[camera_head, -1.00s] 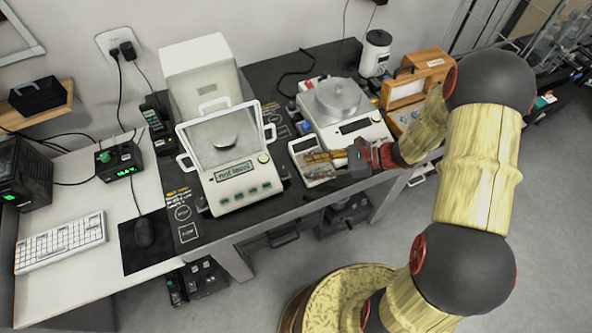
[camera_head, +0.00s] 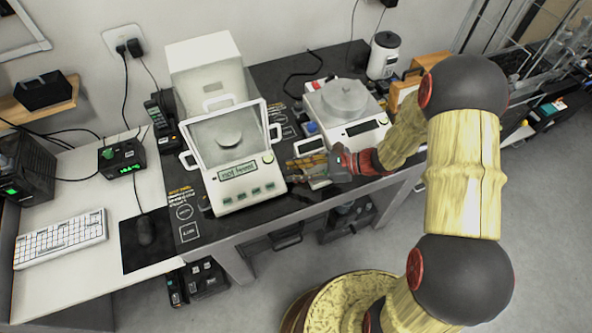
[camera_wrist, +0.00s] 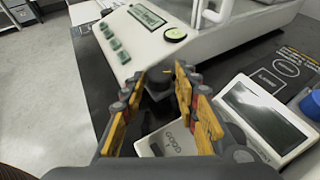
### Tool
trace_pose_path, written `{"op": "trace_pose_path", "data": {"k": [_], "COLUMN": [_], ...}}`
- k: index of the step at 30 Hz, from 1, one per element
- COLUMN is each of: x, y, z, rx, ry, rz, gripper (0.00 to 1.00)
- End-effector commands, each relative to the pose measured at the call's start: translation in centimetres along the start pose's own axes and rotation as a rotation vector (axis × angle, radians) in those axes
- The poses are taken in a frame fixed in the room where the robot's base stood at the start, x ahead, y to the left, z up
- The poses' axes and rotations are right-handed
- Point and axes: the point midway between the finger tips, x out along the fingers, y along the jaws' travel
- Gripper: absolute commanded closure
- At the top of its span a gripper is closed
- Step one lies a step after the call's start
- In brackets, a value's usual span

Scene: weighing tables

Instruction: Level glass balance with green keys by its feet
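The glass balance (camera_head: 232,204) has a white body, a glass draft shield, green keys and a display reading "not level". In the wrist view its white case (camera_wrist: 190,45) and green keys (camera_wrist: 114,43) fill the upper part. A dark round foot (camera_wrist: 158,84) shows beneath its near corner. My gripper (camera_head: 292,164) is at the right side of the balance, low near the table. In the wrist view my gripper (camera_wrist: 160,82) has its yellow-padded fingers apart, with the foot between or just beyond the tips. I cannot tell whether they touch it.
A second balance (camera_head: 366,143) with a round pan stands to the right. A small white device with a grey screen (camera_wrist: 266,115) lies close beside my fingers. A white box (camera_head: 207,68) stands behind the glass balance.

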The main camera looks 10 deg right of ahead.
Motion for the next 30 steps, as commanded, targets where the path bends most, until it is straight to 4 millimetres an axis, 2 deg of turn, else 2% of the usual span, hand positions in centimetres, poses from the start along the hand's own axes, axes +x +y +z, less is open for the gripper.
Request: {"op": "trace_pose_path", "data": {"k": [15,20,30], "x": [-0.02,0.00,0.09], "y": [-0.01,0.13,0.61], "z": [-0.01,0.10,0.16], "rx": [0.000,0.011,0.085], "ry": [0.000,-0.001,-0.002], "rz": [0.000,-0.026,-0.208], "gripper": [1.00,1.00,1.00]}}
